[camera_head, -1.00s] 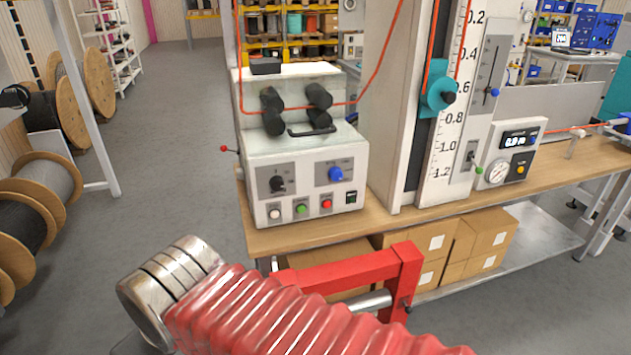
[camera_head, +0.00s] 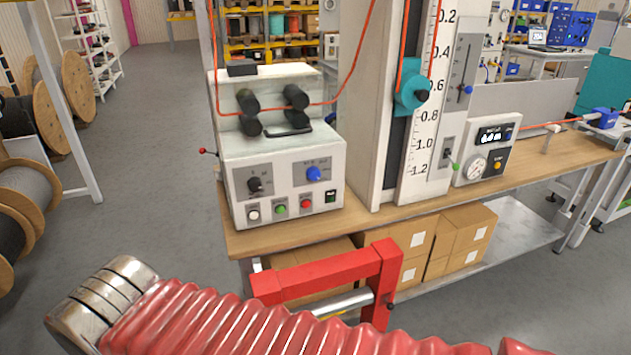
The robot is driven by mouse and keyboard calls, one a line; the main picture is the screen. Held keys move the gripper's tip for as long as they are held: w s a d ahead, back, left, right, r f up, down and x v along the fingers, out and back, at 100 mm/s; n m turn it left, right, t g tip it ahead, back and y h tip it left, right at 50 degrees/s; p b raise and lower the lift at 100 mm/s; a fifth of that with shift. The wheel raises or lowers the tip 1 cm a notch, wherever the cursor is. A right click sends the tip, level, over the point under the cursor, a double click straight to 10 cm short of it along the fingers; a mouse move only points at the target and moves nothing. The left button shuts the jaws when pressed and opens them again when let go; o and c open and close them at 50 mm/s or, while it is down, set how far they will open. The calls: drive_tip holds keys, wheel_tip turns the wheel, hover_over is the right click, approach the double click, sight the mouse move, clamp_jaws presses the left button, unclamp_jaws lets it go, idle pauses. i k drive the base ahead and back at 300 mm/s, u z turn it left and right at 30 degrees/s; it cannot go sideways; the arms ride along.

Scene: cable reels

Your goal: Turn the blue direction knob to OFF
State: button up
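The blue direction knob (camera_head: 313,173) sits on a grey plate at the upper right of the front panel of a white control box (camera_head: 235,148). The lettering above the knob is too small to read, so I cannot tell its setting. A black knob (camera_head: 255,184) is on another grey plate to its left. My arm, with a red ribbed sleeve and a red bracket, crosses the bottom of the view in front of the bench. My gripper is not in view.
White, green and red buttons and a dark switch (camera_head: 330,196) line the panel below the knobs. A red-tipped lever (camera_head: 202,151) sticks out at the box's left. The wooden bench (camera_head: 400,212) carries a tall scale column (camera_head: 362,110) to the right.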

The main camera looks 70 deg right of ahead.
sight(313, 172)
drive_tip(key=u, duration=0.05)
drive_tip(key=k, duration=0.95)
drive_tip(key=z, duration=0.6)
drive_tip(key=i, duration=1.05)
drive_tip(key=z, duration=0.05)
